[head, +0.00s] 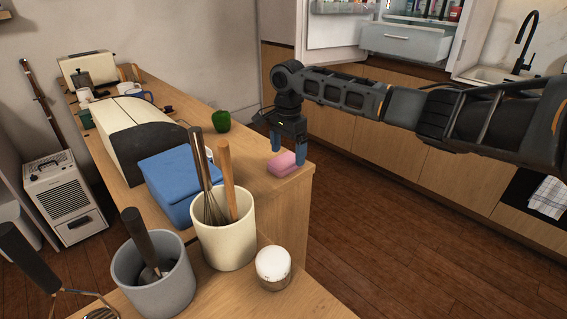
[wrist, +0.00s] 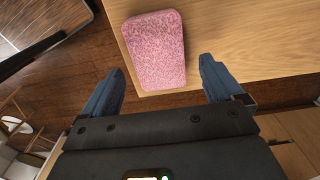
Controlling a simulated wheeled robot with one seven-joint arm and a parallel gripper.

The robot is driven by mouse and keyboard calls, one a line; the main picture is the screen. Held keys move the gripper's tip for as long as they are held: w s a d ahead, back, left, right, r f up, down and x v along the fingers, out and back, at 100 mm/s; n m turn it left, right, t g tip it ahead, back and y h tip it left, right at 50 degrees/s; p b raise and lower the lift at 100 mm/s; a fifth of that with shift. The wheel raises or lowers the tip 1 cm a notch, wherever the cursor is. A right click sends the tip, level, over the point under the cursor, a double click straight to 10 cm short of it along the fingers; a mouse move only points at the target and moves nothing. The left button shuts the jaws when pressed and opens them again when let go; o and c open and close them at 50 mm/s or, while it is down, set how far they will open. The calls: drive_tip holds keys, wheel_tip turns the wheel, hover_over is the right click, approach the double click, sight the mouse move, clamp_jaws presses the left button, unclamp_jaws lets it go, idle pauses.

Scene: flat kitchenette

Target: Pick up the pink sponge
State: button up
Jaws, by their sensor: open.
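The pink sponge (head: 284,163) lies flat on the wooden counter near its right edge and corner in the head view. In the wrist view the pink sponge (wrist: 156,50) lies ahead of the fingers, close to the counter edge. My gripper (head: 288,148) points down just above and around the sponge in the head view. Its blue fingers are spread apart. In the wrist view my gripper (wrist: 160,84) is open, with a finger to each side of the sponge's near end and nothing held. Whether the fingers touch the sponge cannot be told.
A green pepper (head: 221,121) stands behind the sponge. A blue box (head: 172,180) and a cream utensil crock (head: 224,235) with a whisk stand to the left and front. A white-lidded jar (head: 273,266) is near the front. The open fridge (head: 400,42) is behind my arm.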

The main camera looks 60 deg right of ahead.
drive_tip(key=shift+f, duration=1.15)
drive_tip(key=shift+c, duration=0.4)
drive_tip(key=c, duration=1)
drive_tip(key=shift+c, duration=0.2)
drive_tip(key=shift+r, duration=0.5)
wheel_tip(320, 180, up, 2)
drive_tip(key=shift+r+b, duration=0.2)
drive_tip(key=shift+b, duration=0.15)
drive_tip(key=s+d+r+b, duration=0.1)
drive_tip(key=s+d+r, duration=0.6)
drive_tip(key=s+d, duration=0.1)
drive_tip(key=shift+s+r+b, duration=0.2)
drive_tip(key=shift+r+b, duration=0.15)
